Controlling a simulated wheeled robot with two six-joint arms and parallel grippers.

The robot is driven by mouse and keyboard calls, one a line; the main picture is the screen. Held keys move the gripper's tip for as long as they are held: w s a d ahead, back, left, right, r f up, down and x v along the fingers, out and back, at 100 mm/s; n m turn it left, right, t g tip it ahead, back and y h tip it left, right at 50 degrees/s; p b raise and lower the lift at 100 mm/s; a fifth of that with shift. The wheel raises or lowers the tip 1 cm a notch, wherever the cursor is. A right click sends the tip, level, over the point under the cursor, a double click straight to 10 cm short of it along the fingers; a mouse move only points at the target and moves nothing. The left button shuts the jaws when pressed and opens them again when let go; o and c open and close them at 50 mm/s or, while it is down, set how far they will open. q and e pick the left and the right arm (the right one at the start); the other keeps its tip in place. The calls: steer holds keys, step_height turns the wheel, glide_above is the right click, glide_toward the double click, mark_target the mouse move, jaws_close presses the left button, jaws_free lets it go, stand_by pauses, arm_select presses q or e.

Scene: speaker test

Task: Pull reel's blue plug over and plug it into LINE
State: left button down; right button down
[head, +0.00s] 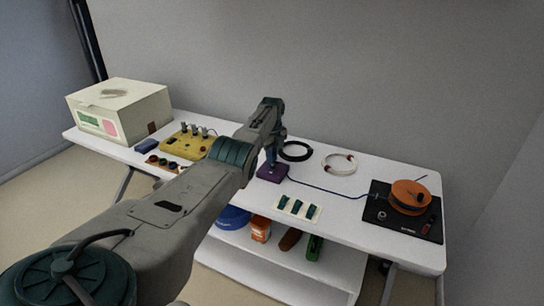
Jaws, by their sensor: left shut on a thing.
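An orange reel (409,195) sits on a black board (376,214) at the right of the table. A dark blue cable (325,193) runs from it leftward across the table to a small purple box (273,174). My left gripper (271,160) points down right at the top of this box, shut on the blue plug at the cable's end. The plug is mostly hidden by the gripper, and I cannot tell whether it is seated in a socket. No LINE label is legible. My right gripper is not in view.
A black cable coil (295,151) and a white ring with red ends (340,164) lie behind. A white plate with dark green pieces (298,208) lies in front. A yellow box with knobs (190,143) and a cream case (120,108) stand left. Several items fill the lower shelf.

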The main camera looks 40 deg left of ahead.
arm_select(q)
steer(key=shift+f, duration=0.5)
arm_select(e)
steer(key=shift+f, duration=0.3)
arm_select(q)
steer(key=c, duration=1.3)
jaws_free()
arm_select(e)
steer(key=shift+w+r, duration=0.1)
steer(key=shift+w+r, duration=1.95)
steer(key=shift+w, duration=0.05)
arm_select(q)
steer(key=shift+r+p, duration=0.5)
steer(key=shift+r, duration=0.3)
steer(key=shift+r+p, duration=0.5)
steer(key=shift+r, duration=0.05)
steer(key=shift+r+p, duration=1.4)
steer(key=shift+r, duration=0.05)
steer(key=shift+r+p, duration=0.95)
steer(key=shift+r, duration=0.1)
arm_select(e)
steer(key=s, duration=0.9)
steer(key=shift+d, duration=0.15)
